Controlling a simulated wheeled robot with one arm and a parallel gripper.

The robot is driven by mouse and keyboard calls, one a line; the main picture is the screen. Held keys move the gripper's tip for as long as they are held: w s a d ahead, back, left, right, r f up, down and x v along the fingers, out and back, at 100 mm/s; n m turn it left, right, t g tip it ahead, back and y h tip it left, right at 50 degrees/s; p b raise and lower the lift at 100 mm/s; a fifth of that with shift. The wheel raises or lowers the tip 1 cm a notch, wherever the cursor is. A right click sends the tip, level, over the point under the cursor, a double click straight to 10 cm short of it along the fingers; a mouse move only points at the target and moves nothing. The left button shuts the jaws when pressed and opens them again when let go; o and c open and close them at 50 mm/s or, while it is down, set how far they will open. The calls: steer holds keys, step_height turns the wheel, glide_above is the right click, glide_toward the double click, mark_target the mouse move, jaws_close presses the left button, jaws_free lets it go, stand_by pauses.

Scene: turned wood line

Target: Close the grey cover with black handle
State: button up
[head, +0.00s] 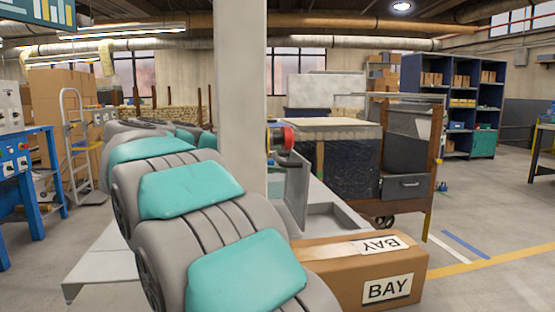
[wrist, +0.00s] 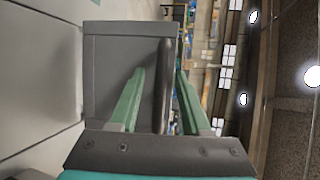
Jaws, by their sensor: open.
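The grey cover (wrist: 105,75) is a flat panel with a raised rim, close in front of my gripper in the wrist view. In the head view the cover (head: 298,190) stands upright, swung open, just right of the pillar. My gripper (wrist: 160,72) is open, with two green fingers. One finger overlaps the panel's face and the other lies just past its edge; I cannot tell whether they touch it. In the head view the pillar hides part of my arm, and the fingers cannot be made out.
A light grey pillar (head: 240,90) stands left of the cover. A grey shallow tray-like surface (head: 335,222) lies beside the cover's foot. A cardboard box marked BAY (head: 350,275) is in front of it. A dark bin cart (head: 405,160) stands behind. Floor at right is clear.

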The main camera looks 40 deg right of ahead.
steer(key=v, duration=0.8)
steer(key=shift+d, duration=0.1)
steer(key=shift+c, duration=0.4)
